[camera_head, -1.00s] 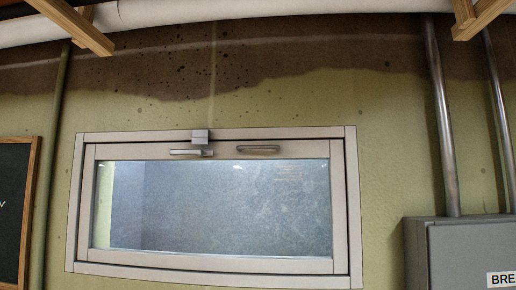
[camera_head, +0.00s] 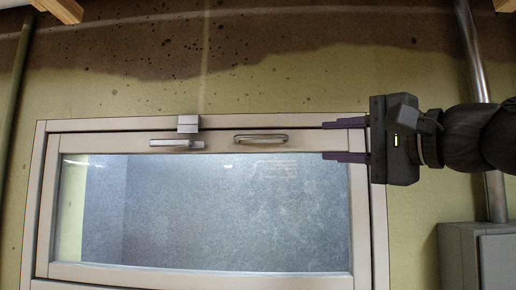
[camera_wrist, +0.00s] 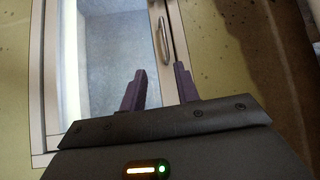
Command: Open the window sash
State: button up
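The window sash (camera_head: 90,146) is a pale framed pane with frosted glass, and it looks closed in its outer frame. A silver bar handle (camera_head: 261,138) is on its top rail; it also shows in the wrist view (camera_wrist: 163,42). A silver latch lever (camera_head: 176,144) lies horizontal left of the handle, below a small grey block (camera_head: 188,124). My gripper (camera_head: 325,141) is at the right of the handle with its two purple fingers pointing left. The fingers are apart with nothing between them. In the wrist view the open gripper (camera_wrist: 160,72) is short of the handle, not touching it.
A grey electrical box (camera_head: 458,256) and a metal conduit (camera_head: 480,90) are on the wall at the right, behind my arm. A green pipe (camera_head: 14,85) runs up the left side. The wall above the window is stained and clear.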

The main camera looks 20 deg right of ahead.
aim_at(265, 138)
jog(key=shift+s+r, duration=0.4)
jog(key=p+x, duration=0.6)
jog(key=x, duration=1.1)
jog(key=shift+w+a+r, duration=0.15)
jog(key=shift+w, duration=0.1)
grip_shut()
